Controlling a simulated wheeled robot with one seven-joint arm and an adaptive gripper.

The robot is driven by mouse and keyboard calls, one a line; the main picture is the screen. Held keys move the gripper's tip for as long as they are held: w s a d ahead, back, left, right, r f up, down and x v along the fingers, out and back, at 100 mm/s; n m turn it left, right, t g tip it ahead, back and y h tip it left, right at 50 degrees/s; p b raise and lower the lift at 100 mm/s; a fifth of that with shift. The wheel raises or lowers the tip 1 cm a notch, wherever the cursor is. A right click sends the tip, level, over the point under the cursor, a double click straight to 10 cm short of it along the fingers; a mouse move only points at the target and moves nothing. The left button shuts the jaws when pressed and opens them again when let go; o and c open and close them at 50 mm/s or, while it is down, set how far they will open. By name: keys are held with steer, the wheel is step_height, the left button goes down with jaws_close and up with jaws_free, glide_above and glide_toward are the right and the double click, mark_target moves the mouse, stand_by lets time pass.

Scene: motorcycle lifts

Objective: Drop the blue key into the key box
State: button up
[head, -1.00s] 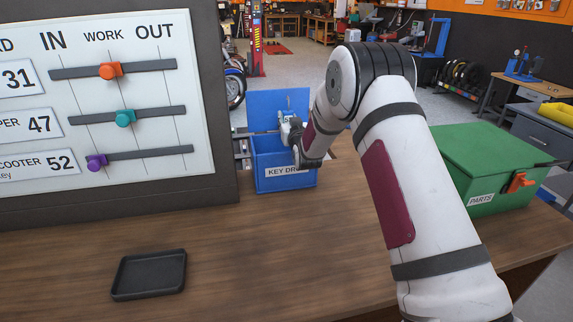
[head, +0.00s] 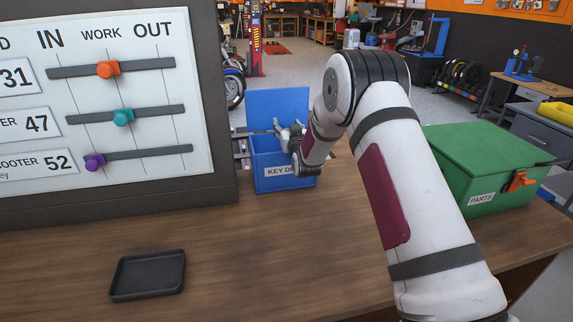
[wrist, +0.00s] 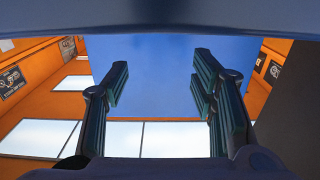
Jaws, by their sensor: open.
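The blue key box (head: 264,180), labelled "KEY DR…" with the rest hidden by my arm, stands on the wooden counter. Its blue lid (head: 280,104) is raised at the back. My gripper (head: 276,132) is at the box opening, in front of the lid, partly hidden by my wrist. In the wrist view, my gripper (wrist: 160,85) has its two dark fingers wide apart, with nothing between them and the blue lid (wrist: 160,60) beyond. The blue key is not visible in either view; the inside of the box is hidden.
A board (head: 100,185) with sliders stands at the left. An empty black tray (head: 148,292) lies on the counter (head: 240,260) in front. A green parts box (head: 455,185) is at the right. The counter between tray and key box is clear.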

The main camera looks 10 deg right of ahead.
steer(key=shift+s, duration=0.1)
steer(key=s, duration=1.2)
steer(key=s+r+g, duration=0.6)
steer(key=s+r, duration=0.8)
steer(key=s+g, duration=0.6)
steer(key=s, duration=2.5)
steer(key=shift+s+a, duration=0.15)
steer(key=shift+s, duration=0.2)
